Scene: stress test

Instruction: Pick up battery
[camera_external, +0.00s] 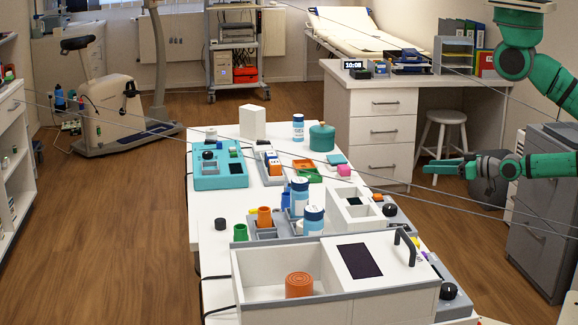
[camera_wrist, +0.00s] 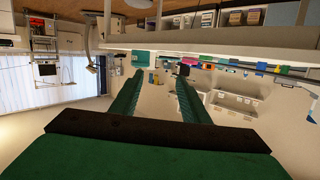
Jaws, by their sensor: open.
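I cannot make out a battery for certain in either view.
A teal device (camera_external: 220,177), blue-and-white bottles (camera_external: 313,220) and a teal jar (camera_external: 322,137) crowd the table. A white desk (camera_external: 385,100) and stool (camera_external: 445,118) stand behind my gripper. A grey cabinet (camera_external: 540,210) is at the right.

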